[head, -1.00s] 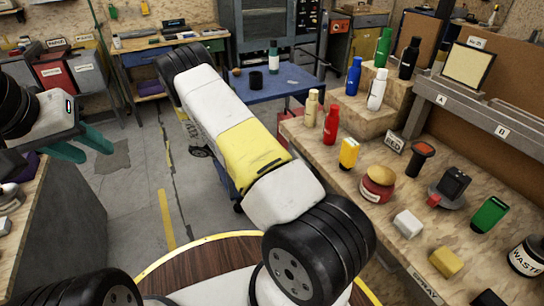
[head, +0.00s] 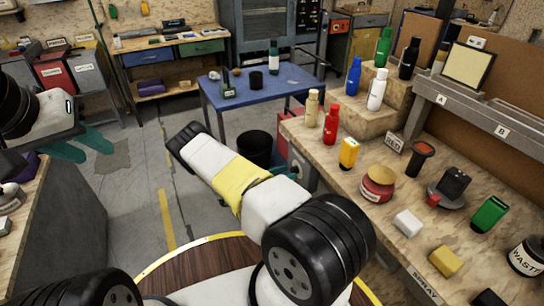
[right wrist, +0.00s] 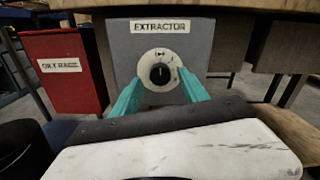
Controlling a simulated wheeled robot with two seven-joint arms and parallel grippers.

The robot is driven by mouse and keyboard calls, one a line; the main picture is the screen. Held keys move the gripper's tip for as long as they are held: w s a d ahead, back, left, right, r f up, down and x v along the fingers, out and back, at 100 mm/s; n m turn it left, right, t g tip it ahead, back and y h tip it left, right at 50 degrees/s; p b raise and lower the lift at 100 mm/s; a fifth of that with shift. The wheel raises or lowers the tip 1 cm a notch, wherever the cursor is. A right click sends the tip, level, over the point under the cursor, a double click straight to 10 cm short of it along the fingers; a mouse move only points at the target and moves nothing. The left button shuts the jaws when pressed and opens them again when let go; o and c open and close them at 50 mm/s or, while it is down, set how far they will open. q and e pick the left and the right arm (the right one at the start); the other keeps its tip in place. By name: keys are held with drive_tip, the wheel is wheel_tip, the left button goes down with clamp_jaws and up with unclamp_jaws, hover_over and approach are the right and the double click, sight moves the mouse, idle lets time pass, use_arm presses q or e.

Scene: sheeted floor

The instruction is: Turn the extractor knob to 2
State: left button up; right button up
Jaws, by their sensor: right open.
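The extractor box (right wrist: 200,42) is grey, labelled EXTRACTOR, and fills the middle of the right wrist view. Its round black knob (right wrist: 160,74) sits on a white dial plate, with a pale pointer mark that looks roughly upright. The dial markings are too small to read for sure. My right gripper (right wrist: 159,80) is open, with its teal fingers to the left and right of the knob; contact cannot be told. In the head view, a teal part of the right gripper (head: 284,168) shows beside the workbench's front. My left gripper (head: 97,150) is open and empty at the left.
A red OILY RAGS bin (right wrist: 62,75) stands left of the extractor box. The workbench (head: 322,162) overhangs the box and carries bottles, a red jar and blocks. A blue table (head: 262,94) and a black bin (head: 254,148) stand beyond my right arm.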

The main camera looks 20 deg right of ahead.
drive_tip(key=shift+d, duration=0.6)
drive_tip(key=shift+c, duration=0.2)
clamp_jaws()
